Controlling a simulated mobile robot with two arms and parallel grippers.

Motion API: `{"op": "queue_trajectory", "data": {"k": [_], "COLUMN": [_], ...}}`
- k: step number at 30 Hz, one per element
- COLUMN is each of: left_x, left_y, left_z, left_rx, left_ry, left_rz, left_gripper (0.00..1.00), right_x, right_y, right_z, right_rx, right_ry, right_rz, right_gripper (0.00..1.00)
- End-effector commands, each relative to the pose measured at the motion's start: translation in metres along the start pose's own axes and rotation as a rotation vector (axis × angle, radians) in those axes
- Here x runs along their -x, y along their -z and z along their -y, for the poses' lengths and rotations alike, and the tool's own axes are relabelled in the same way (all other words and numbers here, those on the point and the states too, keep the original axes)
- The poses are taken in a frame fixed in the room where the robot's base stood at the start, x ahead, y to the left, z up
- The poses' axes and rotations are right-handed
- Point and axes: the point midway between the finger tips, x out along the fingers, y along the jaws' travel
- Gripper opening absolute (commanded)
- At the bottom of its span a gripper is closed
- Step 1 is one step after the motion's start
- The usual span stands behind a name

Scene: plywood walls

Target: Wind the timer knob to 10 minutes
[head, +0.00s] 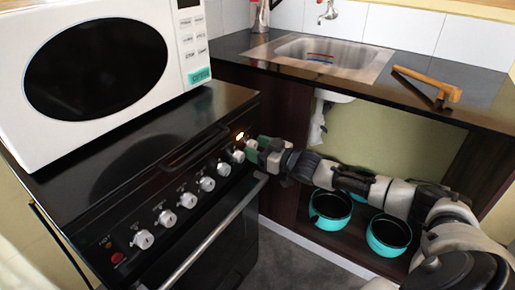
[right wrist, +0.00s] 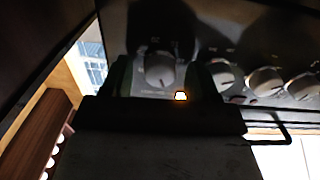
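The stove front (head: 185,190) carries a row of white round knobs. The end knob (right wrist: 160,72), at the far right of the row in the head view, faces my right gripper and appears to be the timer knob. My right gripper (head: 258,150) has green fingers. In the right wrist view the fingers (right wrist: 163,80) stand on either side of this knob, with a visible gap on both sides. The knob's scale is too dark and small to read. In the head view my gripper largely hides this knob. My left gripper is out of view.
An orange light (head: 240,135) glows by the end knobs. The oven handle (head: 215,235) runs below the row. A white microwave (head: 100,70) stands on the stove. A sink (head: 320,55) and teal pots (head: 330,208) are at the right.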

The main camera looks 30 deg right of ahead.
Motion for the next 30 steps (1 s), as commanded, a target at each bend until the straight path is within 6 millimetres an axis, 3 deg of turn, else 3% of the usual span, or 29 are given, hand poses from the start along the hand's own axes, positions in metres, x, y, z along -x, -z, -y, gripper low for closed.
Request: {"op": "queue_trajectory", "data": {"k": [11,30], "left_x": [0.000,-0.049], "left_y": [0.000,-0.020], "left_z": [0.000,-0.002], "left_rx": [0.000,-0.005], "left_ry": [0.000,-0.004], "left_rz": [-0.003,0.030], "left_gripper": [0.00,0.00], "right_x": [0.012,0.093], "right_y": [-0.001,-0.001], "right_z": [0.000,0.000], "right_rx": [-0.001,-0.001], "right_ry": [0.000,0.000], "right_rz": [0.003,0.005], "right_gripper": [0.60,0.60]}}
